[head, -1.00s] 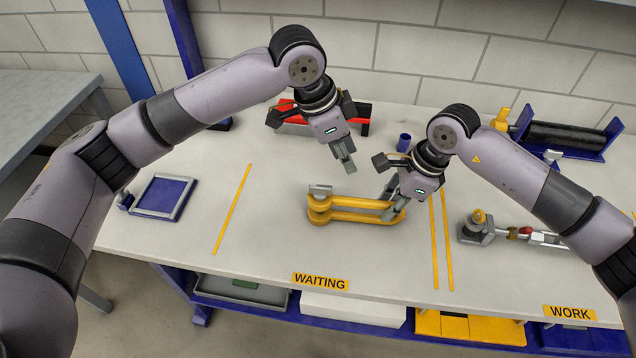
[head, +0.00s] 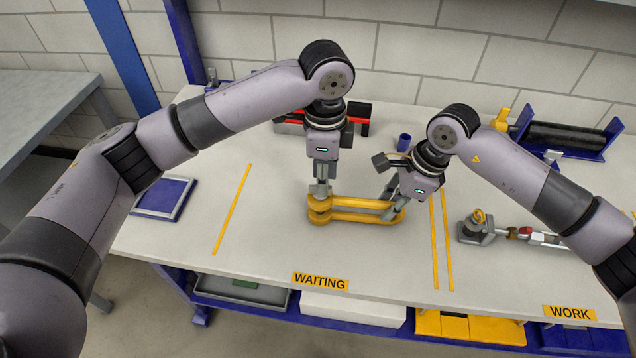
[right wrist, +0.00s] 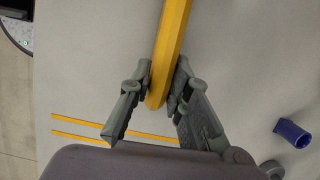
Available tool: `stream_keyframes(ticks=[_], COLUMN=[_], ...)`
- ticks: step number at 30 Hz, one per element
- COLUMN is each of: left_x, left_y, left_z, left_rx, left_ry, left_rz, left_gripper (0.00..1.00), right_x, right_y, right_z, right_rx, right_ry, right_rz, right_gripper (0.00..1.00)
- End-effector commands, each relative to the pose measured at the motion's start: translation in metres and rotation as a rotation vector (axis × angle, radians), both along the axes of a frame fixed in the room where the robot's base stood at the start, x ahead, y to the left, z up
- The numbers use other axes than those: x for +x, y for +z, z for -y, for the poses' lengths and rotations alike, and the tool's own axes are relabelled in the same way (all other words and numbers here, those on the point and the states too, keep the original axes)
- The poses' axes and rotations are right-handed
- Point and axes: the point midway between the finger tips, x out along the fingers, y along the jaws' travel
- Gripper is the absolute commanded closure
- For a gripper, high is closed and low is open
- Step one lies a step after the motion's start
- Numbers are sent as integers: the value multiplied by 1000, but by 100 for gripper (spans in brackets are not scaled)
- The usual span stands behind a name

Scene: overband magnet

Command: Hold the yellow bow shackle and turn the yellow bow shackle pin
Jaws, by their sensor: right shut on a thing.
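The yellow bow shackle (head: 352,217) lies on the bench in the waiting area, its rounded bow to the right. It also shows in the right wrist view (right wrist: 170,48). Its pin, at the left end, is largely hidden by my left gripper (head: 320,192), which points straight down over that end. I cannot tell whether the left fingers are closed on the pin head. My right gripper (head: 393,206) is shut on the bow at the right end. In the right wrist view its two fingers (right wrist: 160,92) sit on either side of the yellow bow.
A red and black object (head: 362,118) and a small blue cup (head: 404,141) stand behind. A blue tray (head: 163,198) lies at the left. A grey fitting (head: 476,226) and a blue stand with a black roller (head: 565,135) are on the right. The bench front is clear.

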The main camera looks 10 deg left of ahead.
Motion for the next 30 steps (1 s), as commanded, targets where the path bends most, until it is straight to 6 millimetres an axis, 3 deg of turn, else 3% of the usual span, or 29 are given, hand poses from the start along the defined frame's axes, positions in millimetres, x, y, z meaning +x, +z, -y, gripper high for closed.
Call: stream_keyframes(ticks=[7,19,30], left_x=[0,0,0], left_y=[-23,-28,-27], left_z=[0,0,0], left_rx=[0,0,0], left_ry=[2,2,2], left_rz=[0,1,1], left_gripper=[72,73,97], right_x=[-1,-1,0], right_y=[-2,-2,-2], right_z=[1,1,1], right_rx=[-4,-4,-4], right_ry=[-1,-1,-1], right_rz=[-3,-3,-2], right_gripper=[100,100,100])
